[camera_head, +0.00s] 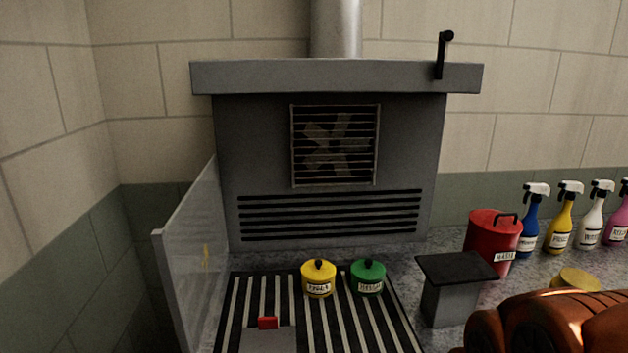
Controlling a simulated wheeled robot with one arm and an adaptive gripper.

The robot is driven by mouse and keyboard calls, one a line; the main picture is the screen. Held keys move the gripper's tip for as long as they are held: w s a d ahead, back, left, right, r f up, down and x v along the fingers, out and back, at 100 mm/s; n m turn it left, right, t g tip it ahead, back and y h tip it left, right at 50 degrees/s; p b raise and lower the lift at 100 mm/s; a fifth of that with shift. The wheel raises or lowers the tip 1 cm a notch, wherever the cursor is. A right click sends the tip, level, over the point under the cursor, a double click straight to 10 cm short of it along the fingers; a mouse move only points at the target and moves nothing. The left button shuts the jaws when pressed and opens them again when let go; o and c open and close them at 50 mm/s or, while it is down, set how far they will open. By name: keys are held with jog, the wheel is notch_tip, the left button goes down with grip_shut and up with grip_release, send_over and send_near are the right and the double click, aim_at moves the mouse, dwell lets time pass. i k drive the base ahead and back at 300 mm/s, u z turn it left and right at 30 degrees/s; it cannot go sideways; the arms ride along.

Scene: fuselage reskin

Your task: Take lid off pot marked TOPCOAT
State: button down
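A yellow pot (318,283) with a yellow lid and black knob stands on the slatted grate. A green pot (367,283) with a green lid and black knob stands just right of it. Both lids sit on their pots. Each pot has a white label on its front, but the lettering is too small and blurred to read, so I cannot tell which one says TOPCOAT. My arm (560,325) shows as orange-brown links at the lower right. My gripper is not in view.
The grate (350,330) lies before a grey extraction hood (260,150), with a clear panel (190,250) on its left. A black-topped stand (455,280), a red lidded bin (493,240), a yellow round lid-like object (576,278) and several spray bottles (559,225) are right.

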aim_at(365, 270)
jog(key=u, duration=0.55)
jog(key=k, duration=1.3)
jog(key=z, duration=0.25)
jog(key=i, duration=1.7)
jog(key=u, duration=0.6)
